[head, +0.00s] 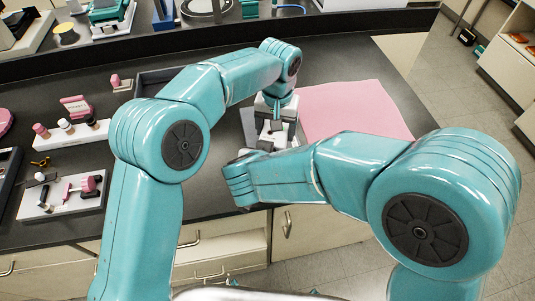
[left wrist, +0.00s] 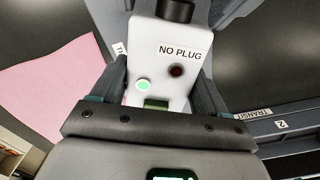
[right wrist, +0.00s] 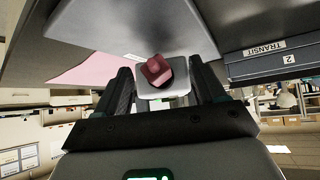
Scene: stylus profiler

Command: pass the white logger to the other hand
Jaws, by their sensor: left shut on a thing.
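The white logger (left wrist: 165,55) carries a "NO PLUG" label, a lit green button, a dark red button and a black knob. My left gripper (left wrist: 162,88) is shut on it, one finger on each side. In the head view my left gripper (head: 272,128) is above the dark bench, with the logger mostly hidden. In the right wrist view, a pale end face with a reddish block (right wrist: 157,72), seemingly the logger's, lies between the fingers of my right gripper (right wrist: 162,88). These fingers look open, with no clear contact. The head view mostly hides my right gripper.
A pink mat (head: 355,108) lies on the bench right of the grippers. A dark box labelled "TRANSIT 2" (right wrist: 270,62) is close by in the right wrist view. White trays with small parts (head: 70,135) stand at the left. My two forearms are close together.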

